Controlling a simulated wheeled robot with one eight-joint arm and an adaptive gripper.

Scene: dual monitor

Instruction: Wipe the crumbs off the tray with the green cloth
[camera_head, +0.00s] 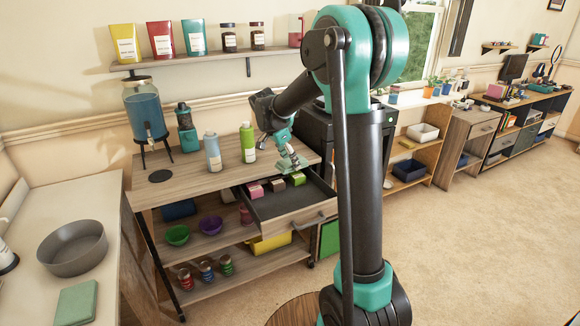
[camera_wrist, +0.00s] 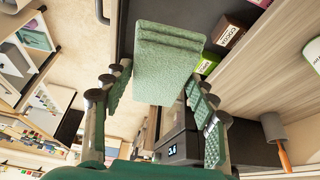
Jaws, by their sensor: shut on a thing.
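The green cloth (camera_wrist: 166,62), folded and thick, is between my gripper's fingers in the wrist view. My gripper (camera_wrist: 162,92) is shut on it, one padded finger on each side. In the head view my gripper (camera_head: 286,152) points down over the open drawer, and the cloth (camera_head: 297,179) shows at its fingertips. I cannot tell whether the cloth touches anything in the drawer. I cannot make out a tray or crumbs in either view.
The open drawer (camera_head: 312,213) holds several small boxes (camera_head: 277,185). A green bottle (camera_head: 248,142) and a pale blue bottle (camera_head: 213,151) stand left of my gripper. A grey round pan (camera_head: 73,250) and a flat green item (camera_head: 76,303) lie on the left counter.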

